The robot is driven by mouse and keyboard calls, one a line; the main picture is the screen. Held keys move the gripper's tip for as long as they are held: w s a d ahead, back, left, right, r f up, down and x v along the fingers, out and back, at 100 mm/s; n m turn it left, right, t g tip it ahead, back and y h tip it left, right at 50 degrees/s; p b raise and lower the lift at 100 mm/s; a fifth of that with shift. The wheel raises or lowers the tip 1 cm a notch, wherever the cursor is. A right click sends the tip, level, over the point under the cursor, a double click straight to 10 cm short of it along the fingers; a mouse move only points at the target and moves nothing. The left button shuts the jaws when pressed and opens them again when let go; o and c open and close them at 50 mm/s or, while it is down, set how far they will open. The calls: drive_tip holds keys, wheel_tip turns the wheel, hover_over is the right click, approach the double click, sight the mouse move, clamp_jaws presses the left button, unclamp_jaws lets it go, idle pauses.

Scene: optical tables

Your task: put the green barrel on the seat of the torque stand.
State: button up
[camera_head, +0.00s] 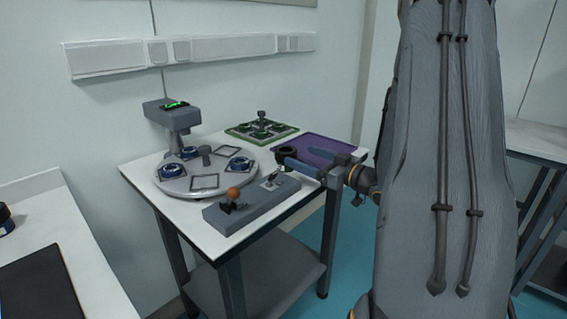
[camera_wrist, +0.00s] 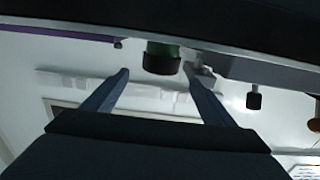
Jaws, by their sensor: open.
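The green barrel (camera_wrist: 163,52) shows in the wrist view as a short green cylinder with a wide black end. It lies between and just beyond my two fingertips, with a gap visible on the left side. In the head view a dark round top (camera_head: 287,153), likely the same barrel, is beside the gripper tip. My gripper (camera_head: 303,165) is open, low over the table's right side; its fingers also show in the wrist view (camera_wrist: 157,72). A grey stand with a lit green display (camera_head: 173,105), possibly the torque stand, is at the back left; its seat is unclear.
A round grey plate (camera_head: 208,184) carries blue-ringed parts. A grey box (camera_head: 250,205) with an orange-knobbed lever (camera_head: 233,194) is at the table's front. A green-edged tray (camera_head: 243,134) and purple mat (camera_head: 325,148) lie behind. Another bench is at lower left.

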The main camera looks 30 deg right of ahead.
sight(291, 151)
drive_tip(key=x, duration=0.6)
drive_tip(key=shift+w+f+p, duration=0.1)
drive_tip(key=shift+p, duration=0.25)
drive_tip(key=c, duration=1.3)
drive_tip(key=shift+c, duration=0.2)
